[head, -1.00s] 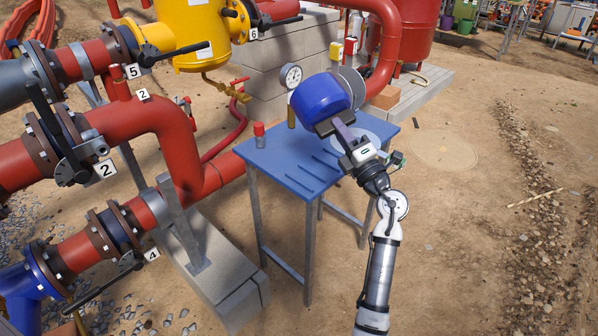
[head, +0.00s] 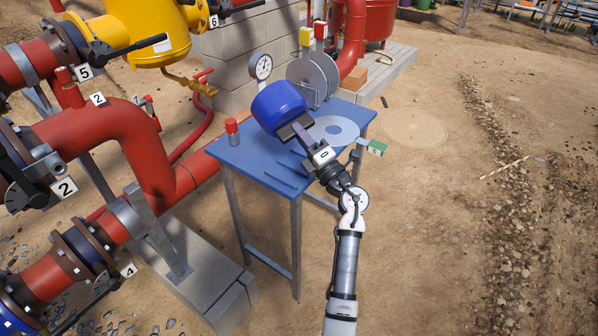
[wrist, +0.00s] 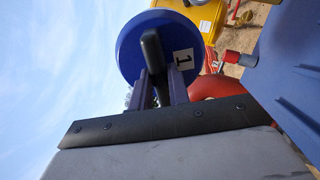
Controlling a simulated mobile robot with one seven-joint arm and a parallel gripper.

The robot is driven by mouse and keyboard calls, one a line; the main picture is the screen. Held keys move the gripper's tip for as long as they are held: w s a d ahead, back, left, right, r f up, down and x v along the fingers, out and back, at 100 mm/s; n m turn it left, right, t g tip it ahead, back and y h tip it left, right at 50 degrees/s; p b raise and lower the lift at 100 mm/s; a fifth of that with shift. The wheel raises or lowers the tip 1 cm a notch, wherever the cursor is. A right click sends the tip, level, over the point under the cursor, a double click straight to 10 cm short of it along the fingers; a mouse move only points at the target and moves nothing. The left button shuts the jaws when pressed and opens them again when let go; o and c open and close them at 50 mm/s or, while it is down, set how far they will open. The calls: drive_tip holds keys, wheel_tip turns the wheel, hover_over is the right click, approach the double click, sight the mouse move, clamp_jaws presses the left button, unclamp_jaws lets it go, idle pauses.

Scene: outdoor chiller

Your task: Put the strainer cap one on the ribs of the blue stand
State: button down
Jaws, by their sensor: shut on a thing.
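The strainer cap one is a blue round cap (head: 279,107). In the wrist view its flat blue face (wrist: 185,75) shows a white label with a "1" and a dark bar handle. My gripper (head: 296,128) is shut on this handle; its fingers also show in the wrist view (wrist: 163,85). In the head view the cap appears over the blue stand (head: 228,155), and its height above the top is hard to tell. Dark blue ribs (head: 281,184) lie on the stand's near part. Other ribs may be hidden by the cap and my arm.
A red-capped grey cylinder (head: 232,131) stands at the stand's left corner. Upright grey discs (head: 313,77) and a gauge (head: 260,67) are behind. Red pipes (head: 150,150) run at left. Open dirt is at right.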

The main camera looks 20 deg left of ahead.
wheel_tip(320, 180, down, 12)
drive_tip(key=shift+r, duration=0.1)
idle(0.4)
